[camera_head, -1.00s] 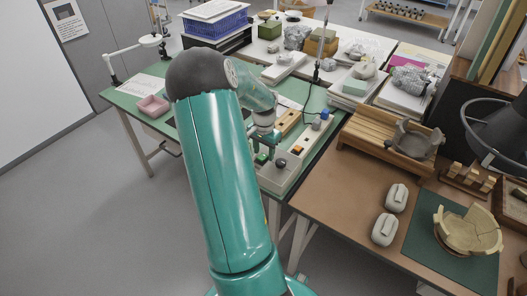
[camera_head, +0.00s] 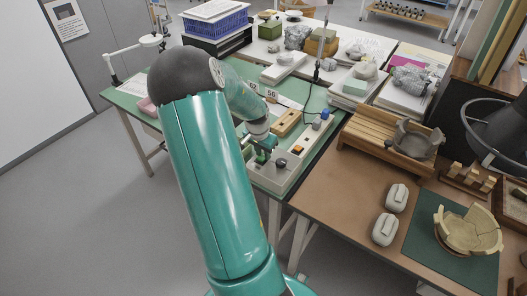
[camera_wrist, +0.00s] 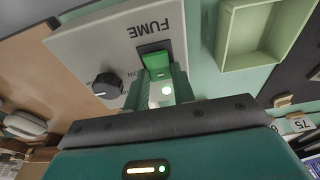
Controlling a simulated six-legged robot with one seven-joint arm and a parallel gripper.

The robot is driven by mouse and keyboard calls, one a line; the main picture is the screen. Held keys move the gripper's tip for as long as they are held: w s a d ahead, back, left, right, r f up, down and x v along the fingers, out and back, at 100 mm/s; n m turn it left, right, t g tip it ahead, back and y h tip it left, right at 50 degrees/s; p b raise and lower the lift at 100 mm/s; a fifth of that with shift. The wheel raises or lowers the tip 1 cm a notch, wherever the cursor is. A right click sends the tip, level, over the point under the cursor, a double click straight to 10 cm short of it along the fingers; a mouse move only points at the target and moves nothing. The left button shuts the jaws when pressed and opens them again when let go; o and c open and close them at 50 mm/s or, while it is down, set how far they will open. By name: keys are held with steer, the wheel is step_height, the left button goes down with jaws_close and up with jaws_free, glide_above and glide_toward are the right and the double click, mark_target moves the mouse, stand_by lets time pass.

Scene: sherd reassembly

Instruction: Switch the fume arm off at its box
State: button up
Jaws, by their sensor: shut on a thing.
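The pale fume box (camera_head: 283,180) stands on the green table near its front corner. In the wrist view the box (camera_wrist: 90,45) carries the word FUME, a green rocker switch (camera_wrist: 155,60) and a black knob (camera_wrist: 107,86). A green light glows by the switch, between my fingers. My gripper (camera_wrist: 160,82) is shut with its fingertips at the switch, seemingly on it; the exact contact is hard to see. In the head view my gripper (camera_head: 262,155) is small and partly hidden by my arm. The knob (camera_head: 281,163) also shows there.
An orange button (camera_head: 299,150) and a wooden block (camera_head: 287,122) lie close behind the box. A pale green tray (camera_wrist: 262,35) is beside it in the wrist view.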

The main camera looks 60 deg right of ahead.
steer(key=shift+a+h, duration=0.25)
steer(key=shift+h, duration=0.4)
steer(key=shift+a+h, duration=0.2)
steer(key=shift+h, duration=0.45)
steer(key=o, duration=1)
steer(key=v, duration=1.3)
steer(key=shift+w+a+r, duration=0.2)
steer(key=shift+w+r, duration=0.1)
